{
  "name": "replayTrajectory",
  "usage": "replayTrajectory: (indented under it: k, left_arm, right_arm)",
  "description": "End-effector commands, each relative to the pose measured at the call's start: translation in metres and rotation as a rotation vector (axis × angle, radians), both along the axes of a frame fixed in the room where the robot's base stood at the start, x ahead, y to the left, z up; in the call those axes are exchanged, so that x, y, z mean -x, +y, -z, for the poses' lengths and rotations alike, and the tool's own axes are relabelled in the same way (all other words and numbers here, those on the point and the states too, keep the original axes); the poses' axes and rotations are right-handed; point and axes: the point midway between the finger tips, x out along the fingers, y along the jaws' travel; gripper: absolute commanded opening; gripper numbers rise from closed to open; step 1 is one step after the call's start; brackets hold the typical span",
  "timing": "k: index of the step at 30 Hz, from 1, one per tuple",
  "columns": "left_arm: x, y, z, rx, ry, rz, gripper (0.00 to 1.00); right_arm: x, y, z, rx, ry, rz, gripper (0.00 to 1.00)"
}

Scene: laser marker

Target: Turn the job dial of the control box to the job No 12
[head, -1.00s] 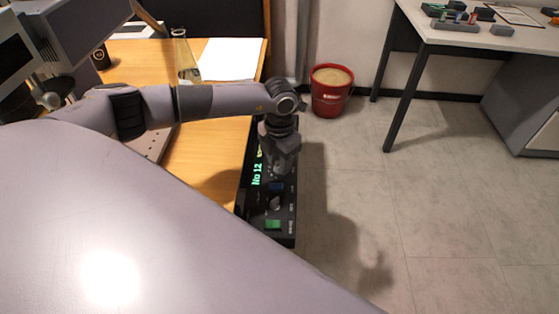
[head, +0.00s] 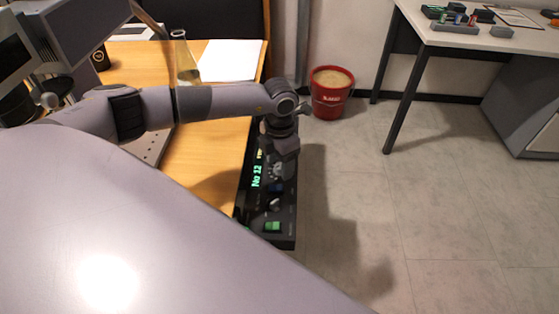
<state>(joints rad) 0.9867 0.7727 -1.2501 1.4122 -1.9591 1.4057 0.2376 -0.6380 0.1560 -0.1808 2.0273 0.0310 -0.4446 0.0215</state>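The black control box (head: 284,233) sits at the right edge of the wooden table. Its green display (head: 257,176) reads "No 12". A small knob (head: 274,203) and a green button (head: 272,227) show on its near part. My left gripper (head: 278,172) points down over the box, just right of the display. The gripper and wrist hide that part of the panel, so I cannot see the job dial clearly or whether the fingers touch it. The fingers are too small and dark to tell open from shut. My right gripper is not in view.
A glass flask (head: 184,60) and white paper (head: 230,58) are on the wooden table (head: 205,150). A red bucket (head: 330,98) stands on the floor behind. A white table (head: 480,40) with small parts is at the upper right. The floor right of the box is clear.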

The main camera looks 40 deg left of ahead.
Motion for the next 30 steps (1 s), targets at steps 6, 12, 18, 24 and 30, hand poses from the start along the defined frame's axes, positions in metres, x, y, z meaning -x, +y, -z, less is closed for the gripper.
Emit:
replayTrajectory:
  k: [6,12,18,24,30]
  left_arm:
    - [0.000,0.000,-0.001,0.000,0.000,0.000,0.59]
    - [-0.001,0.001,-0.021,-0.001,-0.004,0.000,0.59]
    - [-0.001,0.000,-0.054,0.000,-0.003,0.000,0.59]
    - [0.000,0.000,-0.071,0.000,-0.001,0.000,0.59]
    - [0.000,0.000,-0.072,0.000,0.000,0.000,0.59]
  right_arm:
    - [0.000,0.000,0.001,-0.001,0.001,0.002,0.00]
    - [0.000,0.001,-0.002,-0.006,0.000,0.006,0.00]
    - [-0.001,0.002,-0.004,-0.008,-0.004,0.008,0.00]
    - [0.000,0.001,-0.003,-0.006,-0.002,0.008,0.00]
    - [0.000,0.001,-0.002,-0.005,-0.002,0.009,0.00]
